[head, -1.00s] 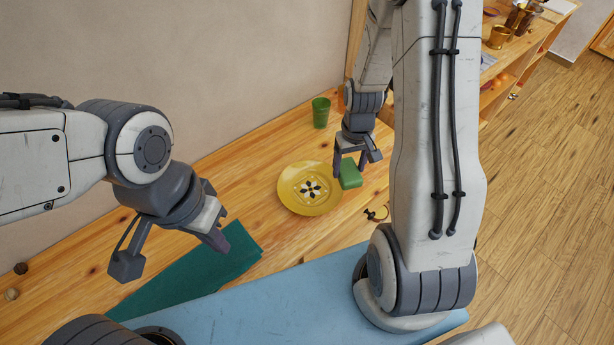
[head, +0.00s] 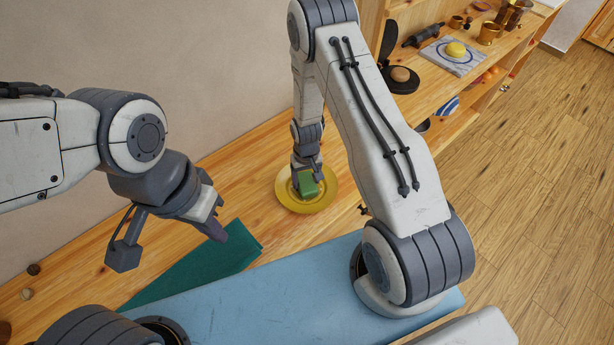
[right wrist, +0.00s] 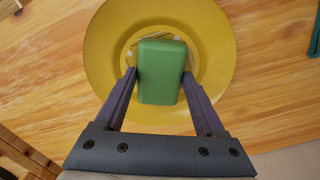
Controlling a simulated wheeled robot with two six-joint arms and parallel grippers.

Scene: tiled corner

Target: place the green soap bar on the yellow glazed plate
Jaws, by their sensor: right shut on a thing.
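The green soap bar (head: 308,184) is between the fingers of my right gripper (head: 307,178), which is shut on it. The bar is over the middle of the yellow glazed plate (head: 289,203) and hides most of its centre pattern. In the right wrist view the bar (right wrist: 161,72) lies between both fingertips (right wrist: 160,78), with the plate (right wrist: 104,40) behind it. I cannot tell whether the bar touches the plate. My left gripper (head: 172,242) is open and empty, above the table at the left, away from the plate.
A dark green cloth (head: 205,262) lies on the wooden table (head: 250,175) left of the plate. Two small round things (head: 30,282) lie at the far left. A wooden shelf (head: 450,100) at upper right holds a dark pan, gold cups and a yellow thing on a board.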

